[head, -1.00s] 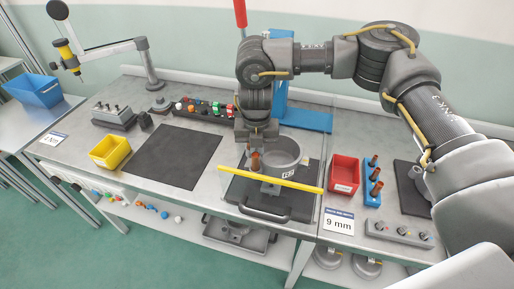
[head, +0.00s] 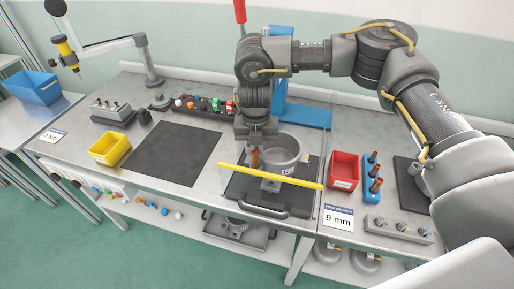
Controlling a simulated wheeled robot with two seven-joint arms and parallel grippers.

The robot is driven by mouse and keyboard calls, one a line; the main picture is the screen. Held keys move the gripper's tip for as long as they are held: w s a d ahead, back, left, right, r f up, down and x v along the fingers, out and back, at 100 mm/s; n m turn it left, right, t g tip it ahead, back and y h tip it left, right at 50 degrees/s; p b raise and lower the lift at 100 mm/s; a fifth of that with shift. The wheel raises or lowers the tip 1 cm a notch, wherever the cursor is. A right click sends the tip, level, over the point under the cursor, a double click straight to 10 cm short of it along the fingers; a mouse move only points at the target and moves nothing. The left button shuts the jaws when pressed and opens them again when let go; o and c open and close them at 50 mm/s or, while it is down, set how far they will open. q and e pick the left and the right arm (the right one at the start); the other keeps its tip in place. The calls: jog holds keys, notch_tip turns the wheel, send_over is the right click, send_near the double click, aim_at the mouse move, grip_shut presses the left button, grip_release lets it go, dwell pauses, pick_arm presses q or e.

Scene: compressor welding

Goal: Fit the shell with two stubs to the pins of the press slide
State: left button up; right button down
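The shell (head: 284,149) is a round, open-topped grey cup with dark lettering on its front. It stands upright over the dark plate of the press slide (head: 241,188), which has a black handle at the front. A copper-coloured stub (head: 255,158) shows at the shell's left side; I cannot make out a second one. My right gripper (head: 256,143) points down at the shell's left rim, right above this stub. Its fingertips are too small and overlapped to show whether they grip. The slide's pins are hidden, so I cannot tell whether the shell sits on them. My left gripper is out of view.
A yellow bar (head: 270,176) crosses in front of the shell. The blue press column (head: 280,100) stands behind. A red bin (head: 344,168) and a blue rack (head: 372,190) with copper stubs stand on the right. A dark mat (head: 172,155) lies empty on the left.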

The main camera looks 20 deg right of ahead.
jog(key=shift+f, duration=0.15)
jog(key=shift+f+b, duration=0.9)
jog(key=shift+f, duration=0.45)
jog(key=c, duration=1.5)
grip_release()
jog(key=shift+d, duration=0.1)
jog(key=shift+r, duration=0.3)
notch_tip(320, 180, up, 10)
jog(key=shift+r+b, duration=0.1)
jog(key=shift+b, duration=0.45)
